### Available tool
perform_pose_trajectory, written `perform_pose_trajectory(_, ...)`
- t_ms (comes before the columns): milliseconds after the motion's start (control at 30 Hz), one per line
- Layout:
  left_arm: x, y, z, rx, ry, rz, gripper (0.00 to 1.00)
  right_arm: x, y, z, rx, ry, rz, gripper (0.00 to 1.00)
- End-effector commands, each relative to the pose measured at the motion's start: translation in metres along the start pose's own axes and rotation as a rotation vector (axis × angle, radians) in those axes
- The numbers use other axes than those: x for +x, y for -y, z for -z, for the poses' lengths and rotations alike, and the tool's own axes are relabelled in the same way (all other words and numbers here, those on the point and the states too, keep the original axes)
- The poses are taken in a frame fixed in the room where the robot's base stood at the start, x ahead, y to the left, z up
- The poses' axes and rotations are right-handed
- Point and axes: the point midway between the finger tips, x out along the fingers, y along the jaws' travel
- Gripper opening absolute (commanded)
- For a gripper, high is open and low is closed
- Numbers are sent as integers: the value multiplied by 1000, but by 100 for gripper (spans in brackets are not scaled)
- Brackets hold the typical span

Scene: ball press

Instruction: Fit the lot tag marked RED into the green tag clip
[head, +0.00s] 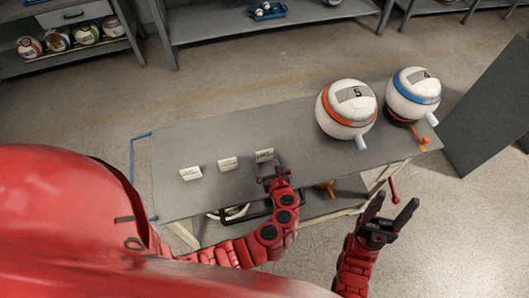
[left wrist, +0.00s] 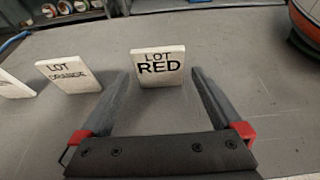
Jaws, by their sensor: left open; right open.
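The white lot tag marked RED (left wrist: 157,67) stands upright on the table, straight ahead in the left wrist view. In the head view it is the rightmost of the three tags (head: 264,154). My left gripper (head: 271,171) is open just in front of it. Its two fingers point at the tag from either side, with gaps between fingers and tag. My right gripper (head: 389,217) is open and empty, off the table's front edge at right. I cannot make out a green tag clip in either view.
The tag marked ORANGE (left wrist: 68,73) and another tag (head: 190,173) stand to the left. Ball 5 (head: 340,117) and ball 4 (head: 409,103) sit at the right of the grey table (head: 300,135). A dark panel (head: 490,105) stands beyond its right end.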

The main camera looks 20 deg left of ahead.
Motion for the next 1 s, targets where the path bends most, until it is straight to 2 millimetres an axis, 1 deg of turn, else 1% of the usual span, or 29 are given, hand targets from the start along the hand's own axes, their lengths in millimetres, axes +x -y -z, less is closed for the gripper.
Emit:
perform_pose_trajectory(33, 6, -1, -1, 1, 0, -5, 100, 3, 0, 0, 0, 0, 0, 61)
perform_pose_trajectory(100, 12, -1, 0, 3, -1, -3, 100, 4, 0, 1, 0, 0, 0, 61)
perform_pose_trajectory(233, 18, -1, 0, 1, -1, -1, 100, 5, 0, 1, 0, 0, 0, 61)
perform_pose_trajectory(333, 24, -1, -4, 0, 0, -4, 100, 11, 0, 2, 0, 0, 0, 61)
perform_pose_trajectory(500, 46, -2, -11, 1, -2, -6, 100, 23, -1, 4, 0, 0, 0, 61)
perform_pose_trajectory(700, 65, -1, -8, 1, 0, -3, 100, 23, -1, 4, 0, 0, 0, 61)
perform_pose_trajectory(800, 68, 0, -7, 1, -1, -2, 100, 23, -1, 4, 0, 0, 0, 61)
perform_pose_trajectory(1000, 68, 0, -7, 1, -1, 0, 100, 23, -1, 4, 0, 0, 0, 61)
